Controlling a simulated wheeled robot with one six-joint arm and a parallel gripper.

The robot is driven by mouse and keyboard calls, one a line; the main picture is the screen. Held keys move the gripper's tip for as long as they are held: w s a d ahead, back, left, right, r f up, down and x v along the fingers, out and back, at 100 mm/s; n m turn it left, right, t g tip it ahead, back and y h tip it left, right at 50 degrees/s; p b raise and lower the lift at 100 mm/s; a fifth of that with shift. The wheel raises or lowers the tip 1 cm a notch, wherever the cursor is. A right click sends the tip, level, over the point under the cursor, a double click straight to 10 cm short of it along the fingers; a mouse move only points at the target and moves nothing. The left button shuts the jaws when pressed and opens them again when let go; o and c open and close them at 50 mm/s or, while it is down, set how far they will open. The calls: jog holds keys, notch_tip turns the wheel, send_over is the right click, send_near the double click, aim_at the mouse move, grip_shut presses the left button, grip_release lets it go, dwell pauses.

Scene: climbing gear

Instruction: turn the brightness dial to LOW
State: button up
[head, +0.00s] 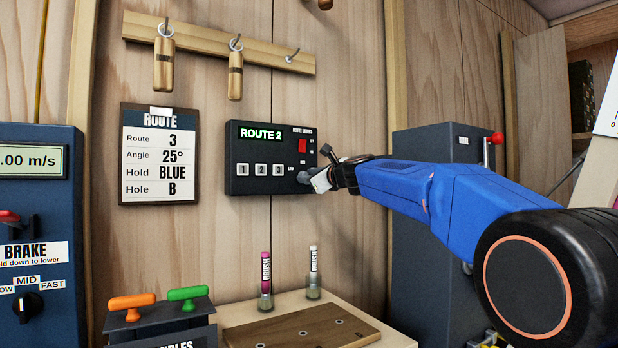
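The black control box (262,150) is fixed to the wooden wall and its green display reads ROUTE 2. A red switch (303,145) is at its upper right. Small lettering that seems to read LOW stands right of the button row. The brightness dial cannot be made out clearly; a dark round part by that lettering lies against my gripper (312,178). My gripper is at the box's lower right corner, at the end of my blue arm. Its fingers are small and partly hidden, so I cannot tell whether they are open, shut or touching the dial.
Buttons 1, 2 and 3 (260,169) sit left of my gripper. A ROUTE board (159,155) hangs to the left. A peg rail (218,41) is above. A shelf (238,312) with two brushes is below, and a grey cabinet (430,230) stands behind my arm.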

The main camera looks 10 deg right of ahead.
jog(key=c, duration=0.3)
jog(key=n, duration=2.3)
jog(key=shift+f+n, duration=0.35)
jog(key=shift+n, duration=0.05)
dwell(0.3)
